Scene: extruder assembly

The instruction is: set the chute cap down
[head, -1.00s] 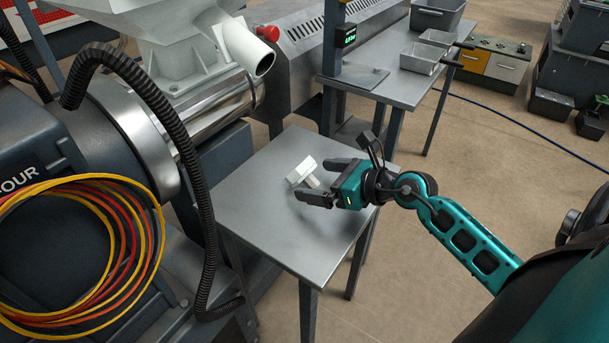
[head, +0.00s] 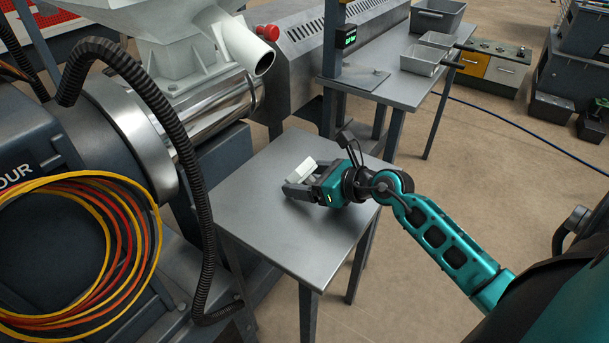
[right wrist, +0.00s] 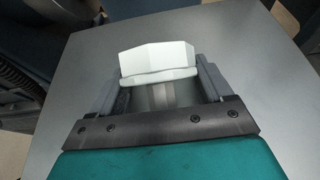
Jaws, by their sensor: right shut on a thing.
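The chute cap is a white faceted block (head: 300,168) with a narrower stem, at the small grey table (head: 262,235). My right gripper (head: 302,180) is shut on the cap, low over the tabletop. In the right wrist view the cap's wide head (right wrist: 158,58) stands out beyond the fingers and its stem runs back between them. I cannot tell whether the cap touches the tabletop. My left gripper is not in view.
The white chute (head: 248,47) of the extruder opens above and behind the small table. A black corrugated hose (head: 190,150) hangs along its left side. The table's front and left are bare. A second table (head: 400,88) with grey bins stands behind.

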